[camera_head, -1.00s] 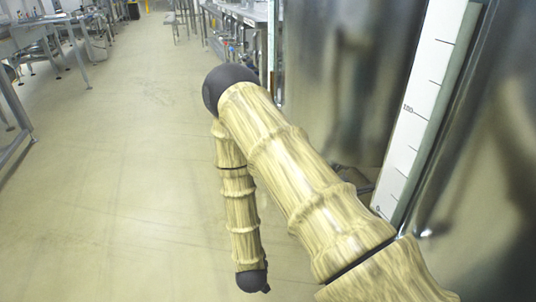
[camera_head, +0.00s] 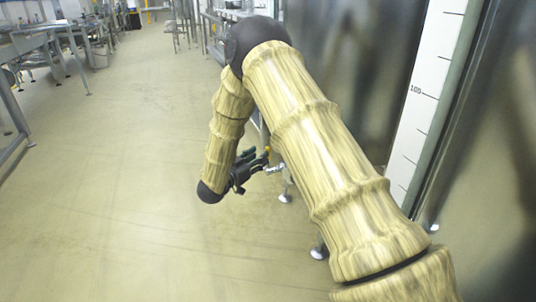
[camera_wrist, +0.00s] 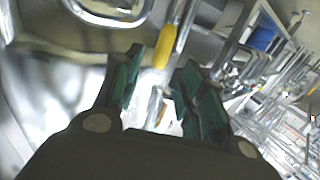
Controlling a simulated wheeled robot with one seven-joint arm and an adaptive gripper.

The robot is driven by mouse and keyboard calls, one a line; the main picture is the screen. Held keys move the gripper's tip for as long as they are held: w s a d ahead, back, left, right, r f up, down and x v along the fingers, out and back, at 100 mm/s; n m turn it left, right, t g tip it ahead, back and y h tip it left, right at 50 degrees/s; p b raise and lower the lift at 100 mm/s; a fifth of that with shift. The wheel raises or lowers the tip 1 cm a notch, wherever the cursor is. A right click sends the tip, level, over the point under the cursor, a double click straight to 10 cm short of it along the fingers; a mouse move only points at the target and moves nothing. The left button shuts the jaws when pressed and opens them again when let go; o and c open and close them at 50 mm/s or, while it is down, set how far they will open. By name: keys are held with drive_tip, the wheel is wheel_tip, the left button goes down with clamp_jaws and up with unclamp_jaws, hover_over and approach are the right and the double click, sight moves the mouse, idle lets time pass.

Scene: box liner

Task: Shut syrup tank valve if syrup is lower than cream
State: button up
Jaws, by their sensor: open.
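My gripper (camera_head: 259,160) is open at the end of my bent arm, low beside the tanks. In the wrist view my gripper (camera_wrist: 157,72) has its two green-padded fingers apart. A yellow valve handle (camera_wrist: 165,44) lies just beyond them, in line with the gap. A small yellow tip (camera_head: 267,149) of it shows at the fingers in the head view, next to a metal pipe fitting (camera_head: 275,169). A tall steel tank (camera_head: 350,70) stands behind my arm. A white level scale (camera_head: 428,90) stands at its right. No syrup or cream label or liquid level is readable.
Another dark steel surface (camera_head: 495,150) fills the right side. Metal tables (camera_head: 35,45) stand at the far left, with more steel equipment at the back. The beige floor (camera_head: 110,180) at left is clear. Bent metal tubing (camera_wrist: 110,12) is close above my fingers in the wrist view.

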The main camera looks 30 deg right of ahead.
sight(268, 149)
drive_tip(key=shift+b+x, duration=1.3)
drive_tip(key=shift+x, duration=2.1)
drive_tip(key=shift+f, duration=0.1)
clamp_jaws()
